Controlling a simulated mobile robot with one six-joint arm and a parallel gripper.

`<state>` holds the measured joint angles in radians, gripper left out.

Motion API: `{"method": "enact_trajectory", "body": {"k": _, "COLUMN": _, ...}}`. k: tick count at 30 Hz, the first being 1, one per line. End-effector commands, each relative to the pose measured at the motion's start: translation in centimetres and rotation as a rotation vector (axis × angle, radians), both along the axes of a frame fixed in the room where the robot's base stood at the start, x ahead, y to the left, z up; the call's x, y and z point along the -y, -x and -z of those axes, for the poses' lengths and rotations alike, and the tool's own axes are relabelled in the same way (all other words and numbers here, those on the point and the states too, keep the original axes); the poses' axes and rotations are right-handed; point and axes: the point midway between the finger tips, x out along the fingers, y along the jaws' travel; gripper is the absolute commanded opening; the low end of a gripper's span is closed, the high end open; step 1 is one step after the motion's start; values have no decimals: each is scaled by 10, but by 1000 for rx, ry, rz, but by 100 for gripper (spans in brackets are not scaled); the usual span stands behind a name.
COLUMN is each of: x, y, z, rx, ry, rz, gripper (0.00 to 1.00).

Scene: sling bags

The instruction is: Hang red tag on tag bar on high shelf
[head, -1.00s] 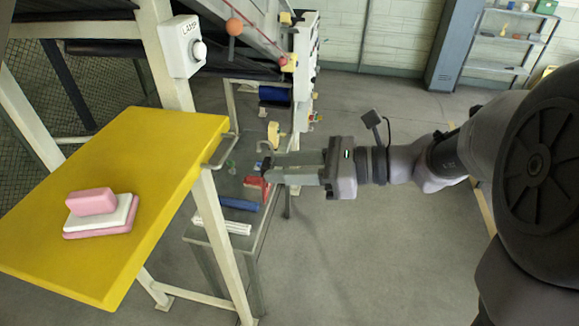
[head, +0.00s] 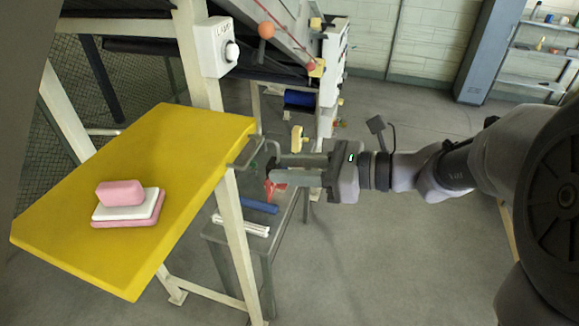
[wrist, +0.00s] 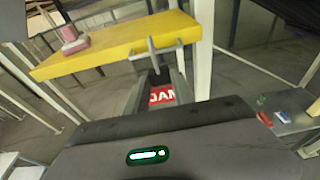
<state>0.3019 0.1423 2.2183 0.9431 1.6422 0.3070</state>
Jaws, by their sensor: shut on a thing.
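The red tag (head: 273,189) with white lettering hangs from the fingertips of my gripper (head: 277,170) in the head view. In the wrist view, the tag (wrist: 162,95) shows between the two fingers of my gripper (wrist: 159,80), which is shut on it. The tag bar (head: 246,153) is a small metal bar on the right edge of the yellow high shelf (head: 170,150). In the wrist view, the bar (wrist: 157,49) stands just beyond the fingertips. My gripper is close to the bar's right side; I cannot tell whether tag and bar touch.
A pink and white stack (head: 124,205) lies on the yellow shelf. A pale post (head: 240,235) stands below the bar. The floor to the right is open.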

Motion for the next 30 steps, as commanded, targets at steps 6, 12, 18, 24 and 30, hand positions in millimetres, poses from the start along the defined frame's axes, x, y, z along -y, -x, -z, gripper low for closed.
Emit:
{"method": "enact_trajectory", "body": {"k": 6, "x": 0, "y": 0, "z": 0, "rx": 0, "ry": 0, "rz": 0, "gripper": 0}}
{"method": "enact_trajectory", "body": {"k": 12, "x": -1, "y": 0, "z": 0, "rx": 0, "ry": 0, "rz": 0, "gripper": 0}}
{"method": "enact_trajectory", "body": {"k": 18, "x": -11, "y": -4, "z": 0, "rx": 0, "ry": 0, "rz": -2, "gripper": 0}}
{"method": "enact_trajectory", "body": {"k": 24, "x": -22, "y": -8, "z": 0, "rx": 1, "ry": 0, "rz": -1, "gripper": 0}}
{"method": "enact_trajectory", "body": {"k": 30, "x": -31, "y": -11, "z": 0, "rx": 0, "ry": 0, "rz": -1, "gripper": 0}}
